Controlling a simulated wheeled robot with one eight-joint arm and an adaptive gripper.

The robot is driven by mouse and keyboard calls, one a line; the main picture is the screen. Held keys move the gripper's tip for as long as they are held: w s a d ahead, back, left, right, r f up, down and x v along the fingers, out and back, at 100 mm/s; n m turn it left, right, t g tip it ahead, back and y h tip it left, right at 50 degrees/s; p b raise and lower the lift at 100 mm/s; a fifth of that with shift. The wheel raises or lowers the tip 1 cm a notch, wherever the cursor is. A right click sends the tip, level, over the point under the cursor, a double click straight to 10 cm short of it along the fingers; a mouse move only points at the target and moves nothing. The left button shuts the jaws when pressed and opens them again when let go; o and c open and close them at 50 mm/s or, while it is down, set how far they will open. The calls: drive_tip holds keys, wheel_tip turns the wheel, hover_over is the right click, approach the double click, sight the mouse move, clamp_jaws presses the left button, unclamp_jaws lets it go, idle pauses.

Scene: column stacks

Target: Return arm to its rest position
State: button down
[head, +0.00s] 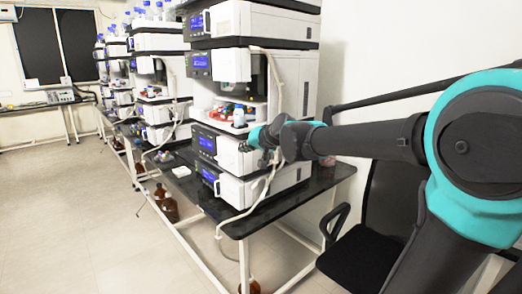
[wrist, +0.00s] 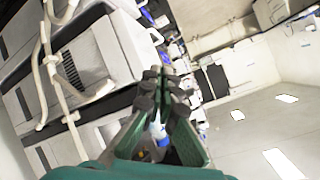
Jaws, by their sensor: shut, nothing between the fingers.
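My arm (head: 375,143) reaches in from the right of the head view, across the front of the nearest instrument stack (head: 235,165). My gripper (head: 262,137) is at its far end, small, in front of the stack and beside the open bay. In the wrist view my gripper (wrist: 165,88) has its dark fingertips together, with nothing seen between them. A blue-and-white bottle (wrist: 157,130) shows behind the green fingers in the wrist view. Whether the gripper touches the stack cannot be told.
The stack stands on a black bench (head: 285,207) with white legs. A small white-capped bottle (head: 239,116) and red items sit in its bay. Loose tubing (head: 262,190) hangs down its front. A black chair (head: 350,265) stands below my arm. The floor (head: 75,220) at left is clear.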

drive_tip(key=s+d+f+g+h, duration=0.2)
drive_tip(key=s+d+f+h, duration=0.1)
drive_tip(key=s+d+f, duration=0.9)
drive_tip(key=s+d+f+g+h, duration=0.3)
drive_tip(key=s+d+f, duration=1)
drive_tip(key=f, duration=0.6)
drive_tip(key=s+h, duration=0.1)
drive_tip(key=s, duration=0.1)
drive_tip(key=shift+s+g+h, duration=0.3)
drive_tip(key=shift+d, duration=0.1)
